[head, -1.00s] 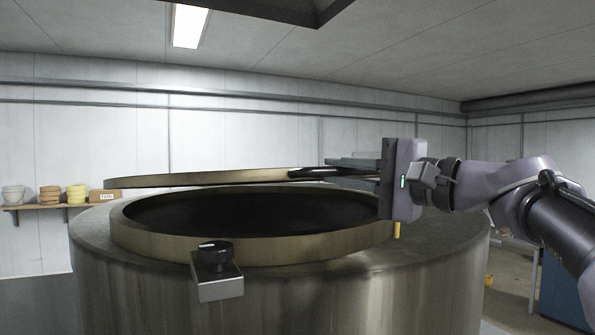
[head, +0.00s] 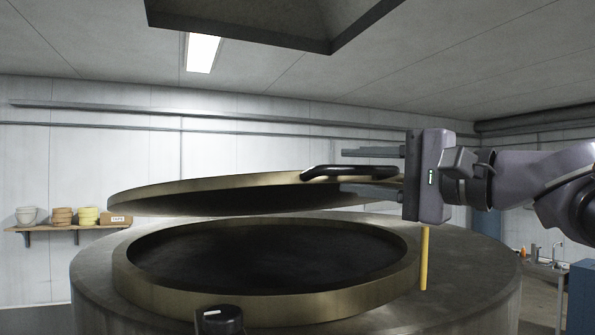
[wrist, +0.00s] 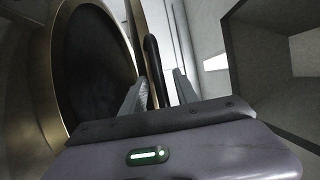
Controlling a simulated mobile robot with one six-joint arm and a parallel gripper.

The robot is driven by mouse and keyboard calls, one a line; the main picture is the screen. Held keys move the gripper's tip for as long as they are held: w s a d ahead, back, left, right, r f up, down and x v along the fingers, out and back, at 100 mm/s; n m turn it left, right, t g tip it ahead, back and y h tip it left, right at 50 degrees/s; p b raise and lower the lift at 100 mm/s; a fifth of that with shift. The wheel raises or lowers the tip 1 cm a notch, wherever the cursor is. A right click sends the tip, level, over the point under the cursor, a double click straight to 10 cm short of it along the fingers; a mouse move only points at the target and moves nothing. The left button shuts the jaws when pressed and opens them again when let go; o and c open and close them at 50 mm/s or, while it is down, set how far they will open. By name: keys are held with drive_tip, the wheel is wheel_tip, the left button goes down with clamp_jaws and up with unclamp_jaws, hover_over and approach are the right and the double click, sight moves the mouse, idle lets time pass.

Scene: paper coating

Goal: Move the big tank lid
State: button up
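The big tank lid (head: 225,185) is a wide round disc with a brassy rim, raised above the tank's round opening and tilted, its right side higher. A black bar handle (head: 350,171) stands on top of it at the right. My gripper (head: 368,172) is at the lid's right side, fingers pointing left, one above the handle and one at the lid's rim below. In the wrist view the fingers (wrist: 160,92) are apart, with the handle and lid edge (wrist: 138,35) between them. The lower finger's contact with the lid cannot be made out.
The tank (head: 460,265) has an open, dark mouth with a brassy collar (head: 160,290). A black knob (head: 219,320) stands at its front and a yellow bar (head: 424,258) at the collar's right. A shelf with bowls (head: 61,216) is at the back left. A dark hood (head: 270,22) hangs overhead.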

drive_tip(key=b+v, duration=0.5)
drive_tip(key=v, duration=1.2)
drive_tip(key=shift+s, duration=0.25)
